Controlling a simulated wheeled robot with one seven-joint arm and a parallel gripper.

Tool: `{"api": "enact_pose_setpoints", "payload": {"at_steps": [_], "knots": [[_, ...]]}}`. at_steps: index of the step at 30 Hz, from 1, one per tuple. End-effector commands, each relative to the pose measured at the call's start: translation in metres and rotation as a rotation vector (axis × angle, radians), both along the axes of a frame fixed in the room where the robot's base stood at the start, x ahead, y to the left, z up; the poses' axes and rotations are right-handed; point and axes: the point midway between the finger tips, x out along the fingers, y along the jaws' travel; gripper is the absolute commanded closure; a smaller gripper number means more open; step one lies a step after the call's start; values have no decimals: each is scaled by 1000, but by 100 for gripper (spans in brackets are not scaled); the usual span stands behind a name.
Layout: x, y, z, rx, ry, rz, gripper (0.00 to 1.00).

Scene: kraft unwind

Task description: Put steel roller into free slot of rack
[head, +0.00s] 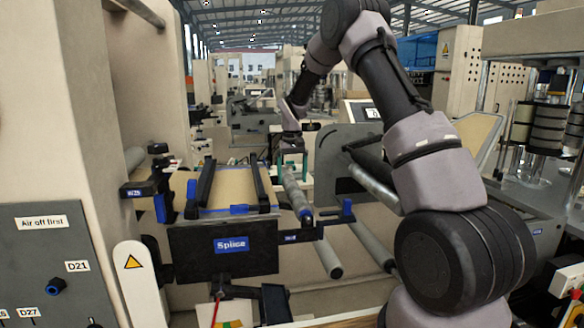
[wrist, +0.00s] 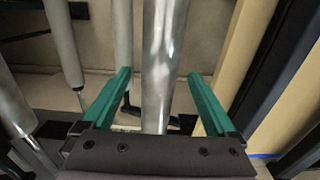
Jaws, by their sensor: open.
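A shiny steel roller (wrist: 163,60) runs lengthwise between the two green fingers of my gripper (wrist: 160,95) in the wrist view. The fingers are spread, with a visible gap on each side of the roller. In the head view my gripper (head: 292,160) is over the far end of a long grey roller (head: 294,188), just right of the splice table (head: 232,190). The near end of this roller is by a blue-tipped black bracket (head: 305,213). I cannot clearly make out the rack or a free slot in either view.
More grey rollers lie to the right (head: 375,186) and below (head: 327,254) in the head view. The wrist view shows other rollers (wrist: 65,45) at left. A black Splice panel (head: 222,248) and a blue-tipped post (head: 347,211) stand in front. A tall beige machine column (head: 55,120) stands at left.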

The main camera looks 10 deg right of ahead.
Motion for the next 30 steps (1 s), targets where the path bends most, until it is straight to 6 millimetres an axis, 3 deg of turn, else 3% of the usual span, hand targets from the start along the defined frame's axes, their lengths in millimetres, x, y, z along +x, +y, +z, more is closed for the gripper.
{"api": "enact_pose_setpoints", "payload": {"at_steps": [12,26,27,30], "knots": [[0,0,-44,0,1,0,7],[0,0,-52,0,0,1,7],[0,0,-52,0,0,1,11],[0,0,-52,0,0,0,50]]}}
